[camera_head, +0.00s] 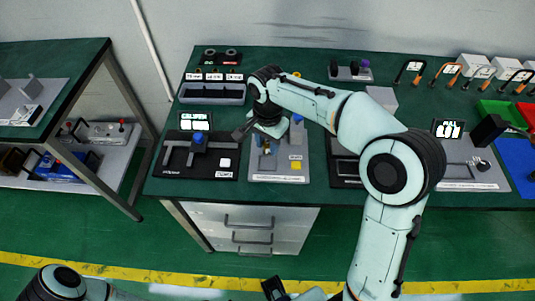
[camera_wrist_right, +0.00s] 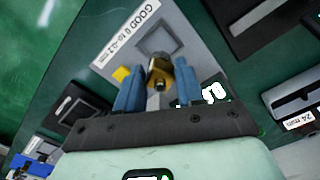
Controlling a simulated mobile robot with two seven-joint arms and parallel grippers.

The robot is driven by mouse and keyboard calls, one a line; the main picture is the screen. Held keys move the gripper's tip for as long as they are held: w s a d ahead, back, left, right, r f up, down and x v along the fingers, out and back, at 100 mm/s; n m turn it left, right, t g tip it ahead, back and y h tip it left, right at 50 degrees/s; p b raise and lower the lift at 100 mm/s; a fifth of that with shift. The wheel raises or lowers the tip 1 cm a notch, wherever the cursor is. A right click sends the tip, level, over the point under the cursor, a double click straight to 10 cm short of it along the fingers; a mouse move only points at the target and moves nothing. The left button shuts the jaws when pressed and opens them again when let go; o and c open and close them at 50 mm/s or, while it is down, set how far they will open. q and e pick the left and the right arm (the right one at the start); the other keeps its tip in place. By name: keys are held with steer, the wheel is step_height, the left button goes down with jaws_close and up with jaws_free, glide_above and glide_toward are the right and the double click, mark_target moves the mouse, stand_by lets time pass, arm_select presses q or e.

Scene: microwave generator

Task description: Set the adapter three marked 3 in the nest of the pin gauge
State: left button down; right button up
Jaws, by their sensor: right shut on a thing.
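My right gripper (camera_head: 266,142) reaches down over the left part of a grey gauge plate (camera_head: 262,174). In the right wrist view its blue fingers (camera_wrist_right: 155,88) are shut on a brass adapter (camera_wrist_right: 160,74) with a dark round end. No number can be read on it. The plate (camera_wrist_right: 128,45) carries a label with "GOOD", a grey square frame (camera_wrist_right: 160,40) and a yellow square (camera_wrist_right: 121,73). The adapter overlaps the frame's edge in this view; I cannot tell whether they touch. A dark end of my left arm (camera_head: 274,288) shows at the bottom edge; its fingers are unclear.
A caliper station (camera_head: 197,155) with a lit screen stands left of the plate. Behind it is a grey-blue tray (camera_head: 212,94) below small labels. My forearm crosses the bench's middle. Red and green bins (camera_head: 502,113) and a blue one (camera_head: 515,155) are at right.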

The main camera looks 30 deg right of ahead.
mark_target(267, 153)
steer(key=shift+f, duration=2.4)
steer(key=shift+f+b, duration=0.1)
steer(key=shift+b, duration=0.25)
steer(key=o, duration=1.1)
step_height(267, 153, up, 12)
steer(key=shift+r+p, duration=0.15)
steer(key=shift+p, duration=0.9)
